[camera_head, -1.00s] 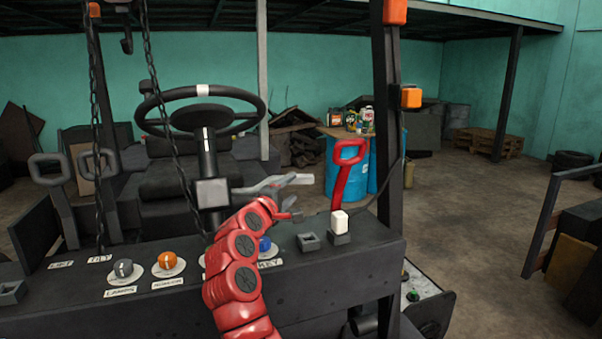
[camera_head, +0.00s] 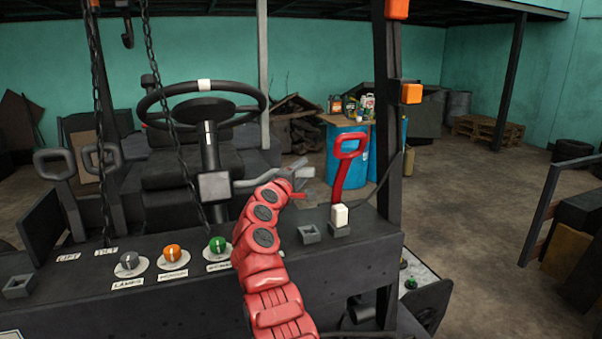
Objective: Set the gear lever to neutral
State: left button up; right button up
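A grey lever (camera_head: 247,183) sticks out to the right from the steering column, below the steering wheel (camera_head: 200,86); it looks like the gear lever. No gear marking on it is readable. My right gripper (camera_head: 299,186), at the end of the red arm, is at the lever's outer end and partly covers it. I cannot tell whether the fingers touch the lever or are closed around it. My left gripper is not in view.
Grey, orange (camera_head: 172,252) and green (camera_head: 217,244) knobs line the dashboard. Chains (camera_head: 176,130) hang at left. A dark post (camera_head: 388,130) rises at right.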

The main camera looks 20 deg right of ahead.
grip_shut()
jog(key=shift+f, duration=0.15)
dwell(1.0)
